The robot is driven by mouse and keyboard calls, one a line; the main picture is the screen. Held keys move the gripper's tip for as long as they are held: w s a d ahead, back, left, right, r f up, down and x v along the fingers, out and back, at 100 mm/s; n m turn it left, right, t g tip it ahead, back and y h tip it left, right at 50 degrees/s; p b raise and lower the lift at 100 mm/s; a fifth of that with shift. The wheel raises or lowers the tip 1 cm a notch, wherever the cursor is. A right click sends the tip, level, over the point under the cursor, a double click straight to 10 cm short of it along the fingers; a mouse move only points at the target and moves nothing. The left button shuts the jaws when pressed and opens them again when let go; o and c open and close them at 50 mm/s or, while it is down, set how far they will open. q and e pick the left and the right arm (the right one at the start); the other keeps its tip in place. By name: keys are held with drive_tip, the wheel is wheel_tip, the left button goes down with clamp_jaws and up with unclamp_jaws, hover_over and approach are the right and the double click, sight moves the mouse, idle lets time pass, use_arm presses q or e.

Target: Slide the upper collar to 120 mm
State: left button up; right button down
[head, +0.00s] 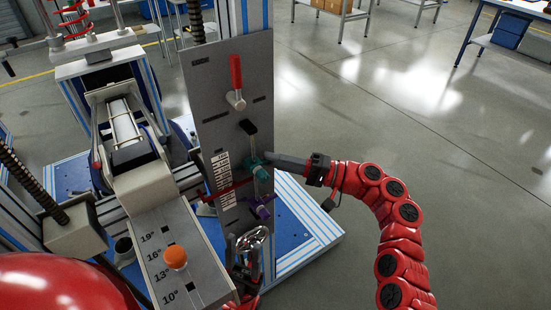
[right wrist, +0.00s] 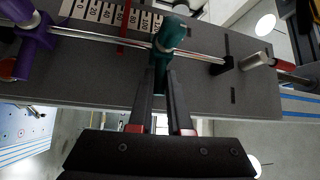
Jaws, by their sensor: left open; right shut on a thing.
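The teal upper collar (head: 257,168) sits on a thin vertical rod against a grey panel (head: 225,90). My right gripper (head: 270,159) comes in from the right and is shut on it. In the right wrist view the gripper (right wrist: 162,78) holds the teal collar (right wrist: 167,38) by its projecting part. There it lies close to the 120 end of the printed scale (right wrist: 110,14); its exact reading cannot be told. The purple lower collar (head: 262,207) is apart from it, near the scale's 0 end. My left gripper (head: 248,250) is open below the purple collar, partly hidden.
A black block (head: 248,127) is on the rod above the teal collar. A red-handled lever (head: 236,80) is higher on the panel. A red strip (head: 230,190) crosses the scale. An orange knob (head: 175,257) stands on a marked slide at left. The floor at right is clear.

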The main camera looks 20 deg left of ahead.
drive_tip(key=c, duration=0.9)
unclamp_jaws()
drive_tip(key=shift+o, duration=0.2)
drive_tip(key=shift+d, duration=0.1)
drive_tip(key=w+d+f+b, duration=0.2)
drive_tip(key=d, duration=1.5)
drive_tip(key=shift+w+f, duration=0.15)
